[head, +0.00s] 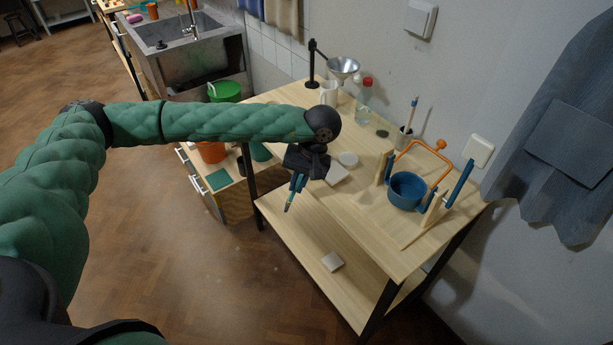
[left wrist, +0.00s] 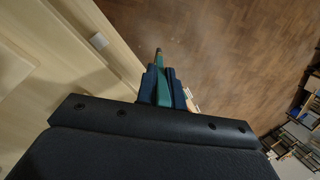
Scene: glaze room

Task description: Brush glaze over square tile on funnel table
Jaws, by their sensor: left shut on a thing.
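My left gripper (head: 297,183) is shut on a teal-handled brush (head: 290,203), which points down past the front edge of the funnel table (head: 375,225). In the left wrist view, the brush (left wrist: 159,62) sticks out between the two dark blue fingers (left wrist: 162,88), over the floor. A pale square tile (head: 337,175) lies on the tabletop just right of the gripper, partly hidden by it. A round white piece (head: 348,159) lies behind it. The brush touches neither tile. My right gripper is out of view.
A funnel (head: 343,66) on a black stand, a white mug (head: 329,92), a red-capped bottle (head: 364,106) and a brush cup (head: 403,138) stand at the back. The front tabletop is mostly clear.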

